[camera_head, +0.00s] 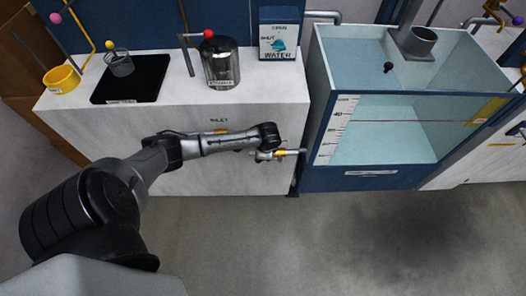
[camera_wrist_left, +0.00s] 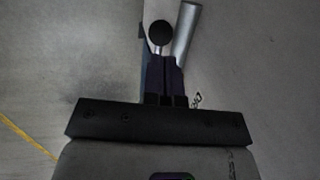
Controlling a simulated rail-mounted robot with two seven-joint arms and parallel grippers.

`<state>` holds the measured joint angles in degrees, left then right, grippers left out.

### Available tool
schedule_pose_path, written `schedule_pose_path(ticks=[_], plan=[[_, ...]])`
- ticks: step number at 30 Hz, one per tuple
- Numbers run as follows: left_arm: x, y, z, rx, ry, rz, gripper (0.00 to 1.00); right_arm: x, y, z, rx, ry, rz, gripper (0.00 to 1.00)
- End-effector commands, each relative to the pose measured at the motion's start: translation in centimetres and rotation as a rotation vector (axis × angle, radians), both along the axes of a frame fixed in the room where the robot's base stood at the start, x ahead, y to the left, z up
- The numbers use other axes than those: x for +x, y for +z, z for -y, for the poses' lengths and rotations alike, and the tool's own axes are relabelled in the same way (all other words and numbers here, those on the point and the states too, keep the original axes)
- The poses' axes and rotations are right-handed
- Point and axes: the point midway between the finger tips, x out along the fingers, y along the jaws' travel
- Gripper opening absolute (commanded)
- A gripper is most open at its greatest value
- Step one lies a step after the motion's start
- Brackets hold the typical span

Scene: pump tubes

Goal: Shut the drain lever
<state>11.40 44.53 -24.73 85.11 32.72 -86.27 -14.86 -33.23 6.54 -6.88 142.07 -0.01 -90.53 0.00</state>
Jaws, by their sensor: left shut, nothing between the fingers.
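My left gripper (camera_head: 264,154) is at the front of the white cabinet, beside a short grey pipe (camera_head: 293,151) with a yellow band at the lower left of the tank. In the left wrist view, its dark fingers (camera_wrist_left: 164,80) are shut with nothing between them. A black ball knob (camera_wrist_left: 160,33) on a short stem shows just past the fingertips. It looks like the end of the drain lever, but most of the lever is hidden by the fingers. I cannot tell whether they touch. The grey pipe (camera_wrist_left: 186,33) slants beside the knob.
The blue tank (camera_head: 372,180) with a water-level scale stands right of the cabinet (camera_head: 285,110). A glass jar (camera_head: 220,65), black tray (camera_head: 130,85) and yellow cup (camera_head: 61,80) sit on the cabinet top. The grey floor (camera_head: 330,230) in front is clear.

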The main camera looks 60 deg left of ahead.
Motion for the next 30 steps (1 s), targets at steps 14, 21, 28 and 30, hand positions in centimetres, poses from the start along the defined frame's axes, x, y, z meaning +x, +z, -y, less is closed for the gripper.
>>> schedule_pose_path(ticks=[14,21,28,30], plan=[[-0.2,-4.0,-1.0,0.000,0.000,0.000,0.00,0.0,-2.3,0.1,-0.005,0.004,0.000,0.00],[-0.2,-4.0,-1.0,0.001,0.000,0.000,0.00,0.0,-2.3,0.3,-0.011,0.007,0.000,0.00],[0.0,-4.1,-0.8,-0.004,-0.005,0.007,0.00,0.0,-2.3,0.3,-0.010,0.006,-0.001,0.00],[0.4,-4.2,-0.4,-0.012,-0.014,0.021,0.00,0.0,-2.3,0.2,-0.008,0.006,-0.001,0.00]])
